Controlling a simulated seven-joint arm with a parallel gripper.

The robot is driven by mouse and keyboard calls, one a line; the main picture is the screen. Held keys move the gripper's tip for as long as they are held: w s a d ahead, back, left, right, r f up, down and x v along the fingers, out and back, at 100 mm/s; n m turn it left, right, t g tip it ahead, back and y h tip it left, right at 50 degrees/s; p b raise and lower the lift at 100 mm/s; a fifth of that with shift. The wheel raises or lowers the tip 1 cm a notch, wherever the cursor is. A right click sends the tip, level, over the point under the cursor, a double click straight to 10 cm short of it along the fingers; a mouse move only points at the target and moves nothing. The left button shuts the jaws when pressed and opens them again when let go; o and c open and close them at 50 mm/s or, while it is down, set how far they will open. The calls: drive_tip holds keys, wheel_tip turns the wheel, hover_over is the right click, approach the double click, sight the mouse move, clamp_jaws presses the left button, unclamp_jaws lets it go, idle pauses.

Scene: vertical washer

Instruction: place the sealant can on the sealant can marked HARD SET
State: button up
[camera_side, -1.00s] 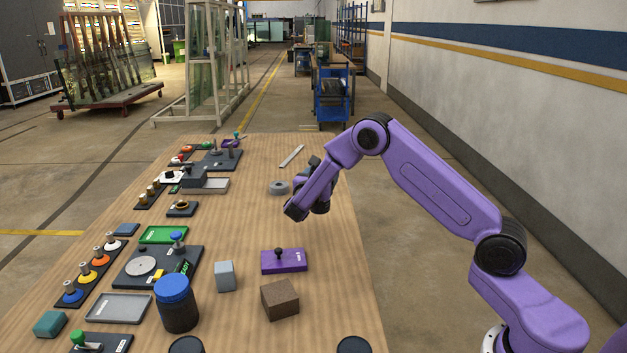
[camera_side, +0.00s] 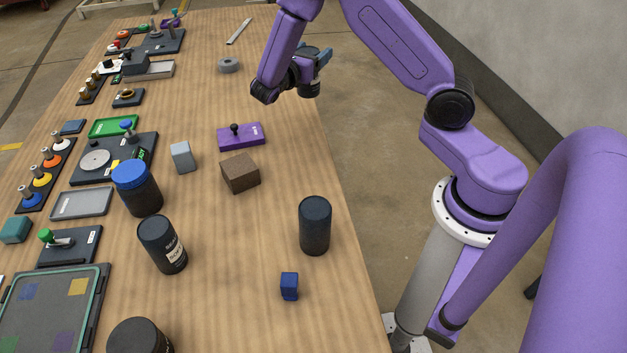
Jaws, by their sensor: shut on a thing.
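My gripper (camera_side: 314,72) is at the upper middle, above the table's right edge, seen small and partly hidden by my dark wrist. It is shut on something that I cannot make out. A dark can (camera_side: 162,244) with a white label, partly reading SOFT, stands upright at the lower left. A plain dark can (camera_side: 315,226) stands upright to its right; no label shows. A dark can with a blue lid (camera_side: 140,189) stands behind them. Another dark can (camera_side: 140,337) is cut off by the bottom edge. I can read HARD SET on none of them. My gripper is apart from all four.
A brown block (camera_side: 240,173), a grey block (camera_side: 183,157) and a purple plate with a black knob (camera_side: 241,136) stand mid-table. A small blue cube (camera_side: 289,286) lies near the front. Trays, switches and pegs fill the left side. Bare wood surrounds the plain can.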

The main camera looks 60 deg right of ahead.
drive_tip(key=s+a+f+m+g+y, duration=0.1)
drive_tip(key=s+a+m+g+y, duration=0.25)
drive_tip(key=s+m+g, duration=0.35)
drive_tip(key=s+a+f+m+g+y, duration=0.1)
drive_tip(key=s+a+m+g+y, duration=0.3)
drive_tip(key=s, duration=0.5)
drive_tip(key=s+a+m+g+y, duration=0.3)
drive_tip(key=s+a+m+g, duration=0.1)
drive_tip(key=s+g, duration=0.4)
drive_tip(key=a+r+m+t+y, duration=0.2)
drive_tip(key=a+r+m+y, duration=0.25)
drive_tip(key=a+y, duration=0.25)
drive_tip(key=s+a+r+m+t+y, duration=0.1)
drive_tip(key=a+r+m+t+y, duration=0.15)
drive_tip(key=a+m+y, duration=0.45)
drive_tip(key=a+r+m+t+y, duration=0.2)
drive_tip(key=a+r+m+y, duration=0.2)
drive_tip(key=a+y, duration=0.4)
wheel_tip(320, 180, down, 8)
drive_tip(key=shift+a, duration=0.2)
drive_tip(key=shift+f, duration=0.15)
drive_tip(key=o, duration=1.4)
